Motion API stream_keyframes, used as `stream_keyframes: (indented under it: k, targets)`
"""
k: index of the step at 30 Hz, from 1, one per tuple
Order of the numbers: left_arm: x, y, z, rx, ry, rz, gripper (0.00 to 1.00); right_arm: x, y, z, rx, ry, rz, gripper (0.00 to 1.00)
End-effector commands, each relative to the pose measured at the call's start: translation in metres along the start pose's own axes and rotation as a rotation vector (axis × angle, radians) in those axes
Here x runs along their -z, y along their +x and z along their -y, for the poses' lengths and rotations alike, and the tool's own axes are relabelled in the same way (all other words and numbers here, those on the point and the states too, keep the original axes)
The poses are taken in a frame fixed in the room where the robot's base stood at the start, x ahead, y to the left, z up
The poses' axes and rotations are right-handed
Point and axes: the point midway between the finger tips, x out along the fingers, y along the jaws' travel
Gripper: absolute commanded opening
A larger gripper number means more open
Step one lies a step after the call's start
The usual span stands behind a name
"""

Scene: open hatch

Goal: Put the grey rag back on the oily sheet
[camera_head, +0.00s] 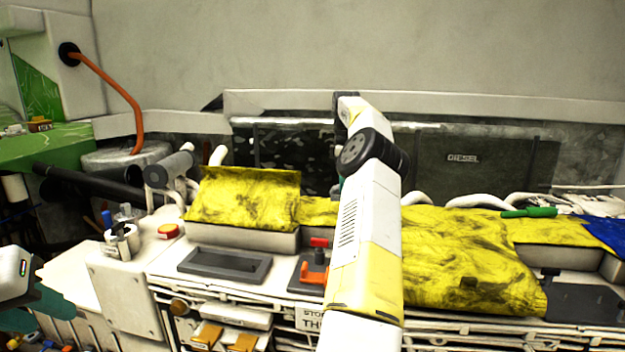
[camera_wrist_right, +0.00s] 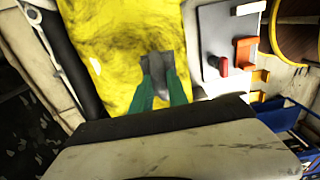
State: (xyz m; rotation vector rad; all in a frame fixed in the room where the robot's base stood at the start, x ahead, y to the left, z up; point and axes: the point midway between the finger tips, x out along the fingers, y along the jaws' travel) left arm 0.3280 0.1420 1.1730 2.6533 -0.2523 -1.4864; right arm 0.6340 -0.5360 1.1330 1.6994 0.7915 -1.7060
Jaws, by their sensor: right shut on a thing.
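The oily sheet (camera_head: 465,255) is yellow with dark smears and lies draped along the bench, left and right of my right arm. It also shows in the right wrist view (camera_wrist_right: 110,45). My right gripper (camera_wrist_right: 163,90), with green fingers, is shut on the grey rag (camera_wrist_right: 162,64), which shows against the yellow sheet. Whether the rag touches the sheet I cannot tell. In the head view my right arm hides the rag and most of that gripper. My left gripper (camera_head: 48,303) is at the left edge, away from the sheet; its opening is unclear.
A red-orange handle (camera_head: 315,272) stands on the bench just left of my right arm. A dark recessed tray (camera_head: 225,264) lies left of it. A green-handled tool (camera_head: 530,212) and blue cloth (camera_head: 606,230) lie at the right. A dark DIESEL panel (camera_head: 480,160) stands behind.

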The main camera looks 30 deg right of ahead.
Motion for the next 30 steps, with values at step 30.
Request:
stream_keyframes:
  k: [30]
  targets:
    - [0.0,0.0,0.0,0.0,0.0,0.0,0.36,0.001,0.065,0.0,0.0,0.0,-0.002,0.0]
